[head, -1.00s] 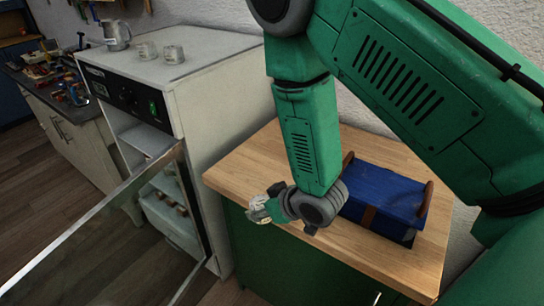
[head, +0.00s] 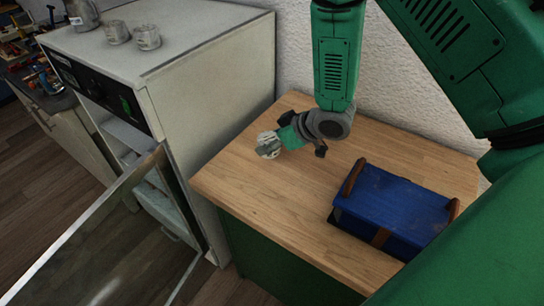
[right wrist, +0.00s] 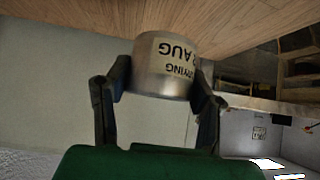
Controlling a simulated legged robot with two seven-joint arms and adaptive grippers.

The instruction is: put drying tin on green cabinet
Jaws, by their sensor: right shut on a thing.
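The drying tin (right wrist: 165,78) is a small silvery cylinder with a pale label reading "DRYING" and "AUG" in the right wrist view, where it appears upside down. My right gripper (right wrist: 158,82) is shut on it, with a dark finger on each side. In the head view the tin (head: 267,148) is small and partly hidden by the gripper. It is over the left back part of the green cabinet's wooden top (head: 250,190). It is very near the wood; I cannot tell whether it touches. My left gripper is not in view.
The top's front left is clear.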

